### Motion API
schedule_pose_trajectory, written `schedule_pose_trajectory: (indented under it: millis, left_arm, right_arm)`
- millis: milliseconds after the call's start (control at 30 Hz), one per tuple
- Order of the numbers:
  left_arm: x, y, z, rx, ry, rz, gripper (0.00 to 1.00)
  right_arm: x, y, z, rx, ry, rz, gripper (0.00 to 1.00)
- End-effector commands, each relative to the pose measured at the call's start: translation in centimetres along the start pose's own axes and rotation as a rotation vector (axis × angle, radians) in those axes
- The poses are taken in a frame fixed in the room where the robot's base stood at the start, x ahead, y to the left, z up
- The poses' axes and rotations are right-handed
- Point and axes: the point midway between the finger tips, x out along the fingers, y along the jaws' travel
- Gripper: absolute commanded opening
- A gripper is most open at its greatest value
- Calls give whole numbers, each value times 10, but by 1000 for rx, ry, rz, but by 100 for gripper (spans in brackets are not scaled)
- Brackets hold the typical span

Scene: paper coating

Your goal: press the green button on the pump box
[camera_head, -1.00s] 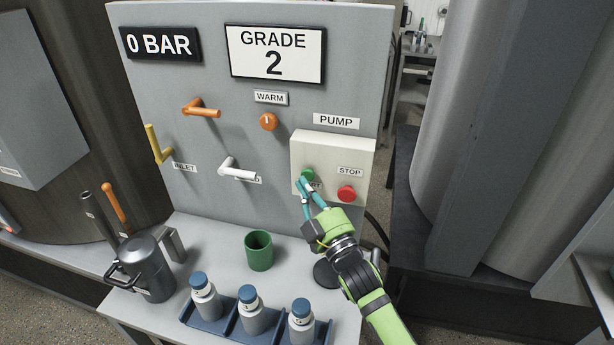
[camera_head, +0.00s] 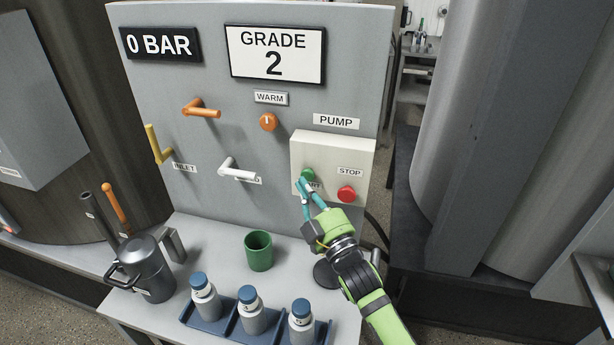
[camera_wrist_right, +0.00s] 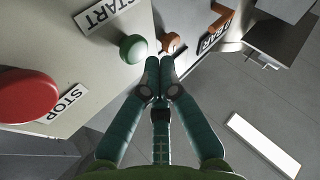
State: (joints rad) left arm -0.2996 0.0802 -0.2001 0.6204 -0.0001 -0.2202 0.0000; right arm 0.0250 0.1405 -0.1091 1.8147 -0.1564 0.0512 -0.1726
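The pump box (camera_head: 332,150) is a pale box on the upright grey panel, with a green START button (camera_head: 308,174) and a red STOP button (camera_head: 346,193). In the right wrist view, the two teal fingers (camera_wrist_right: 159,62) are together and empty, and the green button (camera_wrist_right: 133,48) stands just beyond and left of the tips. Whether they touch it cannot be told. The red button (camera_wrist_right: 24,96) is at the left. My left gripper is not in view.
The panel carries an orange knob (camera_head: 268,122), an orange handle (camera_head: 201,109), a white handle (camera_head: 236,170) and a yellow handle (camera_head: 157,145). Below stand a green cup (camera_head: 258,251), a grey jug (camera_head: 148,268) and a blue rack (camera_head: 224,319) with bottles.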

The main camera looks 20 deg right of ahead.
Motion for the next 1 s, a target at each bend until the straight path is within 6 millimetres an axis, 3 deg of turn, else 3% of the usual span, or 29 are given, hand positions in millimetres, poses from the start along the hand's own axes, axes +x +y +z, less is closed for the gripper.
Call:
schedule_pose_trajectory:
  millis: [1000]
  left_arm:
    - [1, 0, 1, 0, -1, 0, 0]
  right_arm:
    - [8, 6, 6, 0, 1, 0, 0]
